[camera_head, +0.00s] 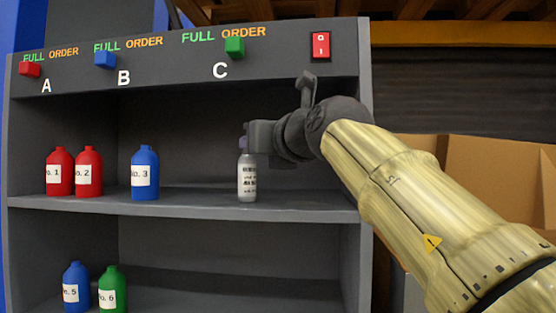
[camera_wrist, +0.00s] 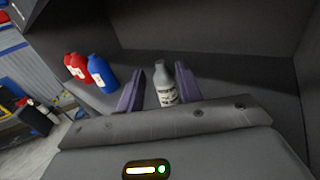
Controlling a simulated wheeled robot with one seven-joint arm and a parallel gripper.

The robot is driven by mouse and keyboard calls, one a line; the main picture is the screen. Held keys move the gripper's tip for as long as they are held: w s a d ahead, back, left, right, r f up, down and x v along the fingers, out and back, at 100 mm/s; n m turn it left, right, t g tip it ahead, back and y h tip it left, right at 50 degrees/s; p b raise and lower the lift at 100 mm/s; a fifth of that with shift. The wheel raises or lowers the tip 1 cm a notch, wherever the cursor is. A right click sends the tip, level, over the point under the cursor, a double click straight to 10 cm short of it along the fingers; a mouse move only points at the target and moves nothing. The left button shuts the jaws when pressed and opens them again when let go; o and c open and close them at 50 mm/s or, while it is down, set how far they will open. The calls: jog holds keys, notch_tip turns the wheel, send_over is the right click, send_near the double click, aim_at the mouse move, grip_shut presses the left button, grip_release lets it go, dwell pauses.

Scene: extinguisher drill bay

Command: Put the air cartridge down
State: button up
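The air cartridge, a small grey bottle with a white printed label (camera_head: 247,180), stands upright on the upper shelf (camera_head: 200,204), right of the middle, its base seeming to rest on the board. It also shows in the wrist view (camera_wrist: 166,90). My gripper (camera_head: 244,143) reaches in from the right at the height of the bottle's top. In the wrist view its two purple fingers (camera_wrist: 157,88) stand apart on either side of the bottle, with a visible gap at the left finger. The bottle's neck is partly hidden by a finger in the head view.
Two red bottles (camera_head: 74,172) and a blue bottle (camera_head: 145,173) stand left on the same shelf. Another blue bottle (camera_head: 76,287) and a green one (camera_head: 112,290) stand below. The panel above has coloured buttons and a red switch (camera_head: 320,46). Shelf space between blue bottle and cartridge is clear.

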jog(key=b+v, duration=0.4)
jog(key=v, duration=0.2)
jog(key=shift+b, duration=0.4)
jog(key=shift+s, duration=0.1)
